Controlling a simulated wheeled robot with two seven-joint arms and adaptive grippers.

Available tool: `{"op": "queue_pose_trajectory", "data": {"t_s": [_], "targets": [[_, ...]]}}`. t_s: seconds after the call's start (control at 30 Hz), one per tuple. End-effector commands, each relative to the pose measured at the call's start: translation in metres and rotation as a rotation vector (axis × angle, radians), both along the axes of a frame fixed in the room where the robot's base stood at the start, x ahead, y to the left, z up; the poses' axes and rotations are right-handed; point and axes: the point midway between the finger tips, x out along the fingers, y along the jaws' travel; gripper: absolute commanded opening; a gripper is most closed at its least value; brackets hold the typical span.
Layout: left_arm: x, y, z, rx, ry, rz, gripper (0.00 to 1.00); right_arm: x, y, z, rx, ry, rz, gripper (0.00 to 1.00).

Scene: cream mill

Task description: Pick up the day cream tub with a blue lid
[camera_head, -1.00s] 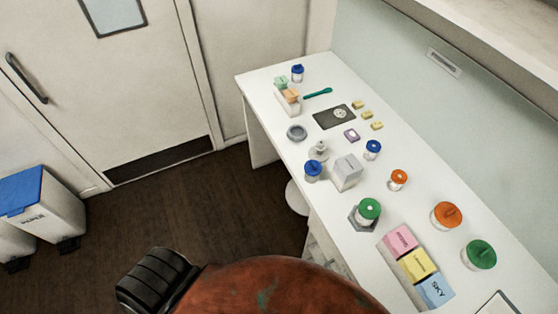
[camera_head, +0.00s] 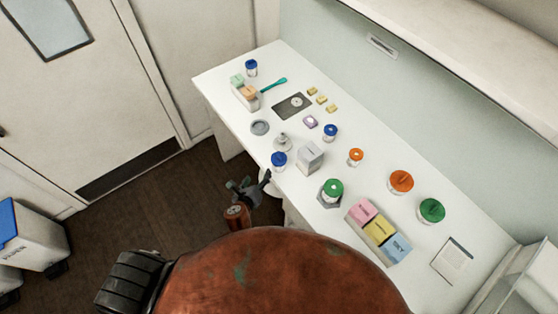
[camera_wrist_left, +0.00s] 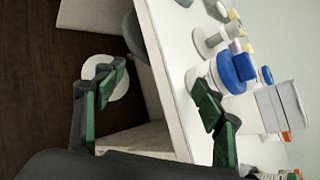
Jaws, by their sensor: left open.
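Tubs with blue lids stand at three places on the white table: one near the front edge (camera_head: 279,160), one towards the wall (camera_head: 331,132) and one at the far end (camera_head: 251,68). Their labels are too small to read, so I cannot tell which holds day cream. My left gripper (camera_head: 248,184) is open and empty, just off the table's front edge beside the nearest blue-lidded tub. In the left wrist view, a blue-lidded tub (camera_wrist_left: 234,70) is beyond the right-hand finger, which partly overlaps it. My right gripper is out of view.
A white-grey box (camera_head: 310,156) stands right of the near tub, and a pale stand (camera_head: 283,141) just behind it. The table edge (camera_wrist_left: 165,85) runs between my fingers in the wrist view.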

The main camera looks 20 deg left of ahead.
Motion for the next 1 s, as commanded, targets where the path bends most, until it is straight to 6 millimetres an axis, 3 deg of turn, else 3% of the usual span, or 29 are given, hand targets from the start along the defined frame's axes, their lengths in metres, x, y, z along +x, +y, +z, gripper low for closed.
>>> {"op": "queue_pose_trajectory", "data": {"t_s": [0.03,0.1,0.43,0.77,1.0], "targets": [[0.004,-0.009,0.024,0.060,-0.034,-0.052,0.64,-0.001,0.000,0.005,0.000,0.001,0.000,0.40],[0.006,-0.021,0.048,0.140,-0.074,-0.113,0.64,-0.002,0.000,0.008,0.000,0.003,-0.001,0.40],[0.017,-0.060,0.027,0.489,-0.140,-0.421,0.64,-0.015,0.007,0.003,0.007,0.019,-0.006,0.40],[0.045,-0.066,0.014,0.510,-0.146,-0.441,0.64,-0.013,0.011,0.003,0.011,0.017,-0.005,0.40],[0.077,-0.067,0.001,0.509,-0.147,-0.440,0.64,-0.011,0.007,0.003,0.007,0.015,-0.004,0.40]]}}
